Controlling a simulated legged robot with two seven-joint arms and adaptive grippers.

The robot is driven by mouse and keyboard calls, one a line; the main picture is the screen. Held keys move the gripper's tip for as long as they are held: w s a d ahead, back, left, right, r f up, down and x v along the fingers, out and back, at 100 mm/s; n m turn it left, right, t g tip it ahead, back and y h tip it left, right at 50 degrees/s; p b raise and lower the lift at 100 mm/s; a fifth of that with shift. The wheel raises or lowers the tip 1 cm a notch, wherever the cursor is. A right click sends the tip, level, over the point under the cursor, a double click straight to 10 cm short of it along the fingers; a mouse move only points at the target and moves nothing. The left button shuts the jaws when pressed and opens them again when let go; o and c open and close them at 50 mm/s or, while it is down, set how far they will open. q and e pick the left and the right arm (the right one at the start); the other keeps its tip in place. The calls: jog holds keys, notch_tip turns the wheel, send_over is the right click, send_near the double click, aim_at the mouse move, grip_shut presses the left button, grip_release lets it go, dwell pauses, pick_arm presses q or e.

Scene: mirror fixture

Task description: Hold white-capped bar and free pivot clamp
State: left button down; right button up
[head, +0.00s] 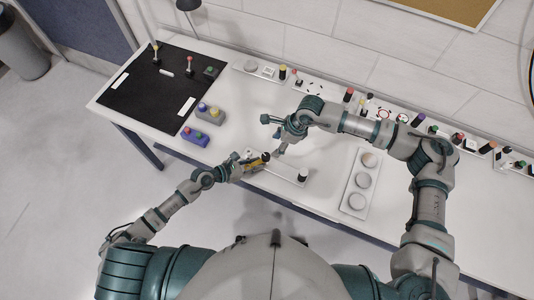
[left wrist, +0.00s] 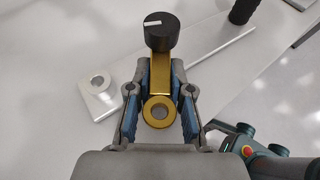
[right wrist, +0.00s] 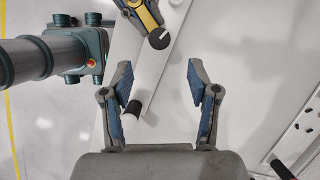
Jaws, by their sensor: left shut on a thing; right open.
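My left gripper (head: 243,166) is shut on a gold bar (left wrist: 158,85) with a ring at its near end. A black round knob (left wrist: 160,32) with a white mark sits at the bar's far end; the knob also shows in the right wrist view (right wrist: 159,38). The bar overlaps a pale metal plate (left wrist: 195,52); I cannot tell whether they touch. A round boss (left wrist: 97,84) on the plate stands clear of the bar. A black post (head: 303,175) with a white part (right wrist: 128,124) stands at the plate's other end. My right gripper (right wrist: 160,90) is open and empty above the plate.
A white panel with round discs (head: 360,184) lies to the right. Button boxes (head: 195,136) and a black mat (head: 150,90) are at the left. A row of switches and knobs (head: 348,95) lines the back. Bare table surrounds the plate.

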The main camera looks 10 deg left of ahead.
aim_at(266, 156)
jog(key=x, duration=0.9)
jog(key=shift+a+f, duration=0.1)
jog(key=shift+f, duration=0.2)
grip_shut()
jog(key=shift+w+n+g+h, duration=0.15)
jog(key=shift+n+g, duration=0.25)
jog(key=shift+n, duration=0.7)
jog(key=shift+s+n+g+h, duration=0.15)
jog(key=shift+n+g, duration=0.25)
jog(key=shift+n, duration=0.7)
jog(key=shift+w, duration=0.15)
grip_release()
jog(key=v, duration=1.2)
